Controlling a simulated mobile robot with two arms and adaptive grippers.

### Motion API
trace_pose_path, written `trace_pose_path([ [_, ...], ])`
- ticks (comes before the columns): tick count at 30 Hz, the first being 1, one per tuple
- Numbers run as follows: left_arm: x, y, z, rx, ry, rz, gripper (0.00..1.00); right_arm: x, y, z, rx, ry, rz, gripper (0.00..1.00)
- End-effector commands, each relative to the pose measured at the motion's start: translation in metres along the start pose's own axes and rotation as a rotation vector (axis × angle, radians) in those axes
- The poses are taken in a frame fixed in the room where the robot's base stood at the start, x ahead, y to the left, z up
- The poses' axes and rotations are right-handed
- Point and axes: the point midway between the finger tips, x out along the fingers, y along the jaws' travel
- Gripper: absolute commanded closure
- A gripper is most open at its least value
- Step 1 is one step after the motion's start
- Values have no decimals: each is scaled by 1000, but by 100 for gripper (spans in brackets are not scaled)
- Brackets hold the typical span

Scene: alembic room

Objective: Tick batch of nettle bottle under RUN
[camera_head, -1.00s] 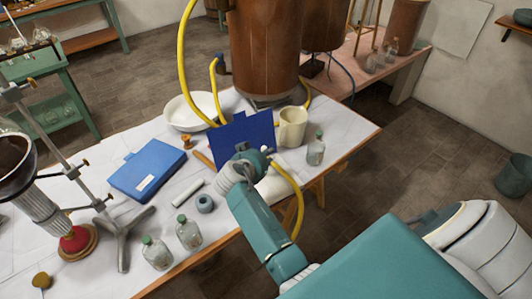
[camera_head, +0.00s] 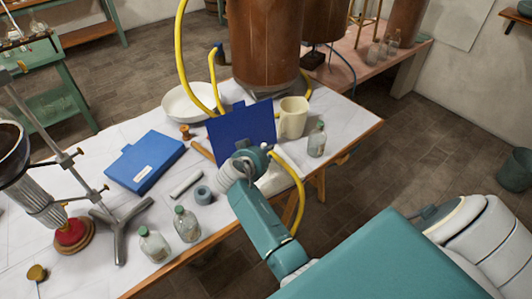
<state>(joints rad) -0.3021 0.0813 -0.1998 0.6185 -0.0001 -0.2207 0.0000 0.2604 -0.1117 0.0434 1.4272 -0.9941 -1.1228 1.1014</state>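A blue board (camera_head: 240,124) stands upright and tilted at the end of my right arm. My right gripper (camera_head: 254,153) appears shut on its lower edge; the fingers are largely hidden. A second blue board (camera_head: 146,161) with a small white label lies flat on the table. Two clear bottles with green caps stand near the front edge, one at left (camera_head: 154,245) and one at right (camera_head: 187,224). A third green-capped bottle (camera_head: 317,140) stands right of the mug. I cannot read which is nettle, and no RUN marking is legible. My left gripper is not in view.
A cream mug (camera_head: 293,118), a white bowl (camera_head: 190,103) and a copper vessel (camera_head: 264,45) with yellow hoses stand at the back. A white roll (camera_head: 186,184) and a grey-blue ring (camera_head: 202,195) lie near the middle. A metal stand (camera_head: 120,228) occupies the left.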

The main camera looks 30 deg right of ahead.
Motion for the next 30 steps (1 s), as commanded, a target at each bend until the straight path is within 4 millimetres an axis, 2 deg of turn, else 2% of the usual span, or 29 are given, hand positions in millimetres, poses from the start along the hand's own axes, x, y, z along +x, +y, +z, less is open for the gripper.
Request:
trace_pose_path([
  [30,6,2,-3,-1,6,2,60,3,0,4,0,0,0,95],
])
